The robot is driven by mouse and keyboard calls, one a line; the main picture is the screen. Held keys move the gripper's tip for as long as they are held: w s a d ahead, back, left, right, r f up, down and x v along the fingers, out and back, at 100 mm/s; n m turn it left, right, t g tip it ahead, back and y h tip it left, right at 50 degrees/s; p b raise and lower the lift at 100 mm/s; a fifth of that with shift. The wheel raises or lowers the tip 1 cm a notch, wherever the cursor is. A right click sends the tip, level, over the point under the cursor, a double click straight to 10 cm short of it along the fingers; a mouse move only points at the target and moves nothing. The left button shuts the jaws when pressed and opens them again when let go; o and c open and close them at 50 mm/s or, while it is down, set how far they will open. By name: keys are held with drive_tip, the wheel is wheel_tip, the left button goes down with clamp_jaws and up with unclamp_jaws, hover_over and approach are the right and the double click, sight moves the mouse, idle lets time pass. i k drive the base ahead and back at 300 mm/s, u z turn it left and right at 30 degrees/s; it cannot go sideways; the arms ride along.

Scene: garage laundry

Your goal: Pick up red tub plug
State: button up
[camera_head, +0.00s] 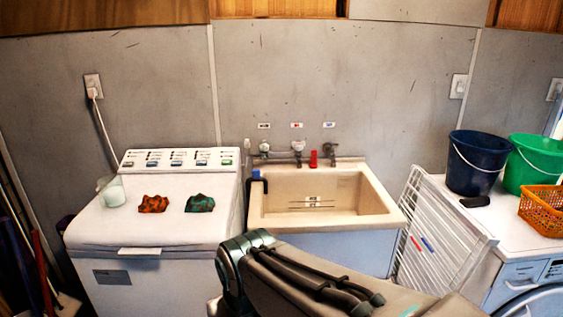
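The red tub plug (313,158) looks like a small red upright piece. It stands on the back ledge of the cream laundry tub (374,190), just left of the right-hand tap (331,152). Nothing covers it. My arm crosses the bottom of the view in front of the tub, and its bend is below the tub's left front. My gripper is outside the picture, so its opening and anything in it are hidden.
A white washing machine (150,222) at left bears two crumpled cloths, red (153,204) and green (200,203). A white rack (440,240) leans right of the tub. Dark blue (474,165) and green (536,165) buckets and an orange basket (543,210) stand farther right.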

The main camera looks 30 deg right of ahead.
sight(313, 164)
drive_tip(key=k, duration=0.55)
drive_tip(key=z, duration=0.55)
drive_tip(key=i, duration=0.5)
drive_tip(key=z, duration=0.8)
drive_tip(key=i, duration=1.15)
drive_tip(key=u, duration=0.05)
